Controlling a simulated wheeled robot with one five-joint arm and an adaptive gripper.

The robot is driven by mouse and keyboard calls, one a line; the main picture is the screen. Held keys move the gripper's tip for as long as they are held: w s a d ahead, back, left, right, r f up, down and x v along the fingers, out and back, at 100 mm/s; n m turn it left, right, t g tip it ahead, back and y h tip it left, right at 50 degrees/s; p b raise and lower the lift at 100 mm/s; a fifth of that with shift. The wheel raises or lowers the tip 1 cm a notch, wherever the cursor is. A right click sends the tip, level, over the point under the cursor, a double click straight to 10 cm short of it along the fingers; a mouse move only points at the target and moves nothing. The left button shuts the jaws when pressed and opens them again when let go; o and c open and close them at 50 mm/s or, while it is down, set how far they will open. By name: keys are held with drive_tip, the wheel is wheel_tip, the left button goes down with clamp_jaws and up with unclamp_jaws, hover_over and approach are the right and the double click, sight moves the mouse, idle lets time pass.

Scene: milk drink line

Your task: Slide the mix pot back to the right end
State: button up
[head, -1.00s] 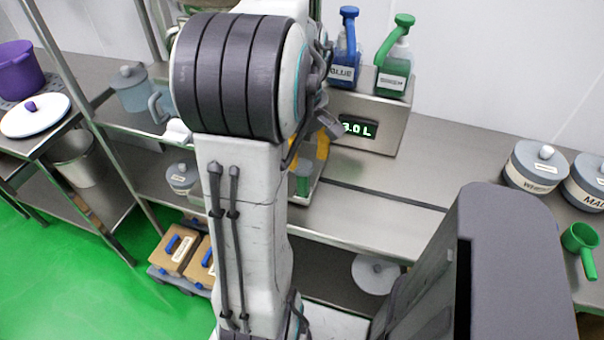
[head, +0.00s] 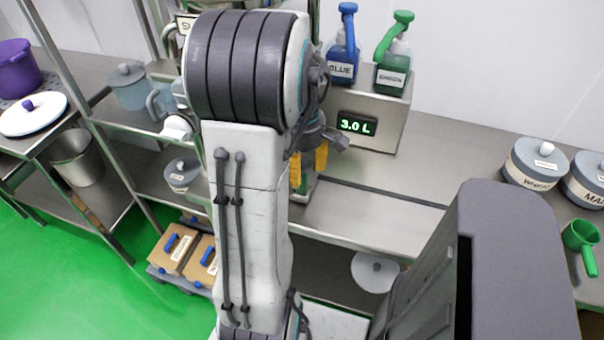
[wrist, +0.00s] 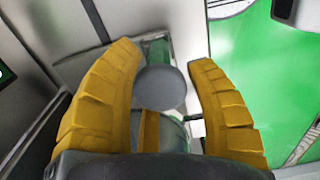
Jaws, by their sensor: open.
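A clear vessel with green contents and a round grey knob (wrist: 162,88), which I take for the mix pot, stands between my fingers in the wrist view. In the head view it is mostly hidden behind my arm and fingers, near the left end of a dark slot (head: 385,193) along the bench. My gripper (wrist: 164,57) is open, with one yellow finger on each side of the knob. I cannot tell whether either finger touches it. In the head view my gripper (head: 309,165) shows just right of my arm.
A display box (head: 366,112) reading 3.0 L stands behind, with a blue bottle (head: 342,62) and a green bottle (head: 392,72) on top. Lidded pots (head: 537,165) and a green scoop (head: 580,240) are at the right. The bench along the slot is clear.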

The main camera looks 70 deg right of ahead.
drive_tip(key=shift+f, duration=1.15)
clamp_jaws()
